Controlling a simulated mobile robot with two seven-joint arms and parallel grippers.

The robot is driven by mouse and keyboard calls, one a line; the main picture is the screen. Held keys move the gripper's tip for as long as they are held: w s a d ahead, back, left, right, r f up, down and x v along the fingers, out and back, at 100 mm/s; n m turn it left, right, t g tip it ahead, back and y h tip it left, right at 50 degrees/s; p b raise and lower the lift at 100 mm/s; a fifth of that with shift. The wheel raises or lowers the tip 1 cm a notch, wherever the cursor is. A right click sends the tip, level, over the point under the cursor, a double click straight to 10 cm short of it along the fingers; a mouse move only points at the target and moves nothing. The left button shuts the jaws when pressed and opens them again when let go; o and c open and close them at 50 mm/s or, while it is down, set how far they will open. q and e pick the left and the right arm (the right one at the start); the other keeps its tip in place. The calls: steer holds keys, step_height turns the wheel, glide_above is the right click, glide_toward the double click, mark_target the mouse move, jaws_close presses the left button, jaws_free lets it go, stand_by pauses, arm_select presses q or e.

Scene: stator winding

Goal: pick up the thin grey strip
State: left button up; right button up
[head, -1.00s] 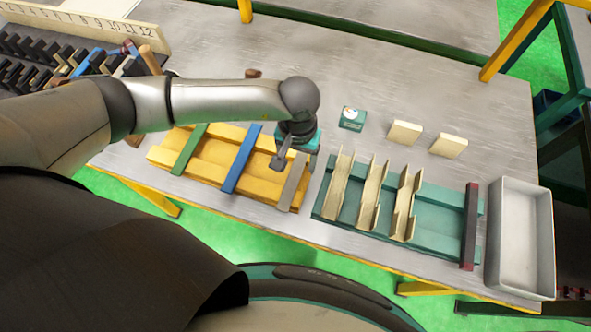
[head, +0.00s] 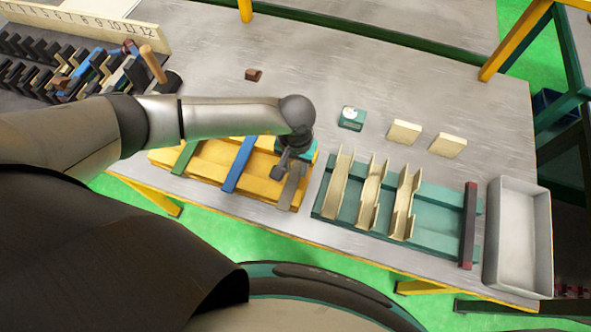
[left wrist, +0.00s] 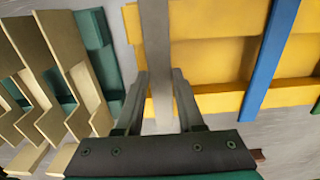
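The thin grey strip (head: 291,189) lies across the right end of the yellow rack (head: 205,172). In the left wrist view the strip (left wrist: 155,45) runs from the top edge down between my fingers. My left gripper (head: 279,174) is low over the strip in the head view, its arm covering part of it. In the left wrist view the left gripper (left wrist: 160,98) is open, with one finger on each side of the strip and a small gap showing. How far the fingertips are above or below the strip's surface is hard to tell. My right gripper is out of view.
A blue strip (head: 240,165) and a green strip (head: 184,157) lie on the same rack. A teal rack (head: 440,205) with cream channels (head: 371,195) stands close on the right. Beyond it are a dark red bar (head: 469,225) and a grey bin (head: 546,250).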

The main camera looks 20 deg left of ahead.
arm_select(q)
jaws_close()
steer(key=shift+r, duration=0.1)
stand_by(0.3)
